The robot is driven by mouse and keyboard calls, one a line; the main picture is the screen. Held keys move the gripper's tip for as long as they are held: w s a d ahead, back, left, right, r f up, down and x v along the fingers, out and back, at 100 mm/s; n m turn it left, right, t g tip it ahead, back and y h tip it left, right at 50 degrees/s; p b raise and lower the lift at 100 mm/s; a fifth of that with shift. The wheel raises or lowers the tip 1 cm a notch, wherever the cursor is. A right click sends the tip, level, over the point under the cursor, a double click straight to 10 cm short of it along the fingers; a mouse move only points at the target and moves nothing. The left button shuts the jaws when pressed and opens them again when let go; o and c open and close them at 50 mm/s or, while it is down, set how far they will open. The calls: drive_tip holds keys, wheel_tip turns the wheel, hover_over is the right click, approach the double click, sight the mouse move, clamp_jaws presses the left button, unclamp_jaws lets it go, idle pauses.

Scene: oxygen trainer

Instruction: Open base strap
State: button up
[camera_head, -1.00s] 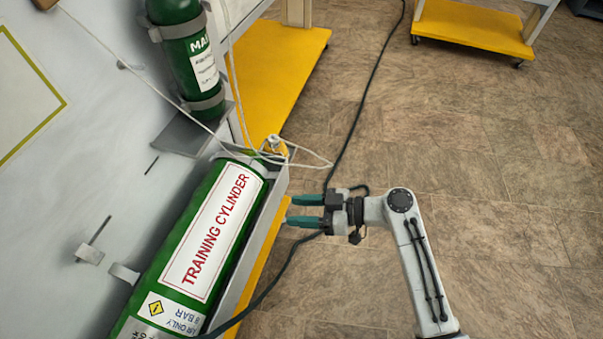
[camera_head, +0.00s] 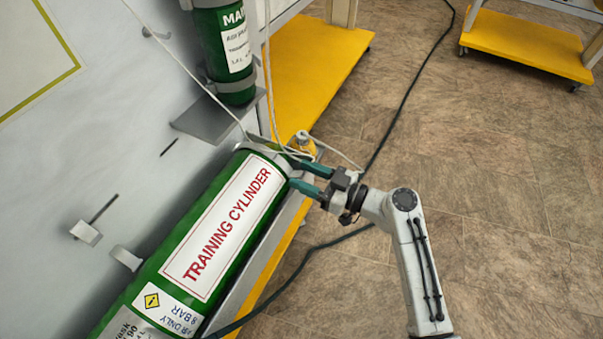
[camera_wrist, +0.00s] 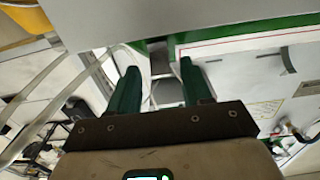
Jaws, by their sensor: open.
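A large green training cylinder (camera_head: 160,266) with a white label lies along the wall in the head view. A grey band (camera_head: 262,152) crosses its upper end, partly covered by pale cords. My gripper (camera_head: 297,174) is open, its two green fingers pointing left at the cylinder's upper right side. In the wrist view a short grey strap piece (camera_wrist: 160,58) shows against green between my open fingertips. I cannot tell whether the fingers touch it. No grip on the strap is visible. A smaller green cylinder (camera_head: 222,38) stands above, with a grey strap (camera_head: 234,86) near its base.
A grey shelf (camera_head: 205,118) juts from the wall under the small cylinder. Pale cords (camera_head: 349,160) hang near my fingers. A dark hose (camera_head: 398,112) runs across the floor. Yellow platforms (camera_head: 318,58) stand behind.

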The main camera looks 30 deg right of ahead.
drive_tip(key=shift+x, duration=0.8)
drive_tip(key=shift+c, duration=0.3)
drive_tip(key=shift+s, duration=0.1)
clamp_jaws()
